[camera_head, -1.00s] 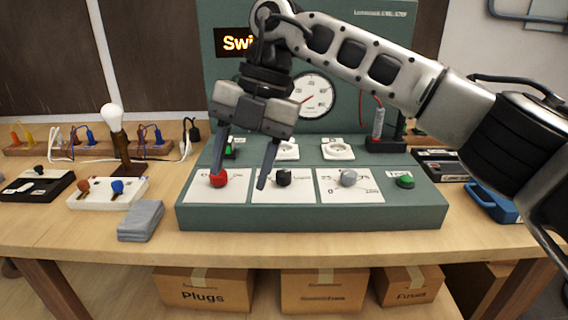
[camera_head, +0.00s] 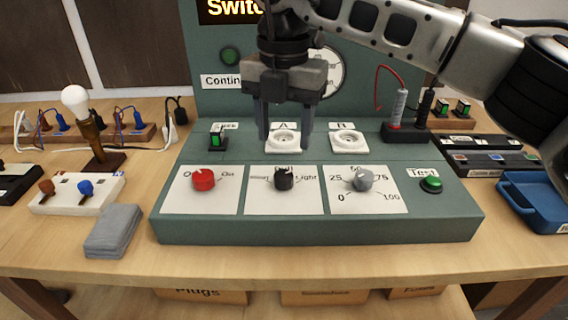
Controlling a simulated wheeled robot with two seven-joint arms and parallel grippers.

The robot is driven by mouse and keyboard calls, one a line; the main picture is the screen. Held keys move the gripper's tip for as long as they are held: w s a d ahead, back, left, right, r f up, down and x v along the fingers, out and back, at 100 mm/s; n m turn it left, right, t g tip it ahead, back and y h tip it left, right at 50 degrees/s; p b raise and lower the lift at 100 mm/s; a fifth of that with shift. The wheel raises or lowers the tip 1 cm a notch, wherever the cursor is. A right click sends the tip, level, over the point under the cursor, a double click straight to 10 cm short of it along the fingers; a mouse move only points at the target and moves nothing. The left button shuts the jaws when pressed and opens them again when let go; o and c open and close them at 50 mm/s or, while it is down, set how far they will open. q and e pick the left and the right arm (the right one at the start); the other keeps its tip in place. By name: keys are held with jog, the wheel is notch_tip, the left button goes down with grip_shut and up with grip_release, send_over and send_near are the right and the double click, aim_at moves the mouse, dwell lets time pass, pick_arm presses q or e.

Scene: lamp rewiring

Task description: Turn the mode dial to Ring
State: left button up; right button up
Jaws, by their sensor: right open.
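The mode dial is a black knob (camera_head: 284,179) on the middle white plate of the green test panel (camera_head: 320,231). The word "Light" shows to its right; the labels above and left of it are too small or hidden to read. My right gripper (camera_head: 284,143) points down with its two fingers apart. The fingers are empty and appear on either side of socket A (camera_head: 284,137), above and behind the black knob in the picture. I see no contact with the knob. My left gripper is not in view.
A red knob (camera_head: 204,179) sits left of the mode dial and a grey knob (camera_head: 362,180) right of it. A green test button (camera_head: 431,184) is at the panel's right. A lamp bulb (camera_head: 76,101) and grey cloth (camera_head: 113,231) are at left; a blue tray (camera_head: 535,196) is at right.

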aim_at(284, 173)
notch_tip(284, 173, down, 8)
jog(key=shift+r+p, duration=0.2)
jog(key=shift+p, duration=0.1)
jog(key=c, duration=1)
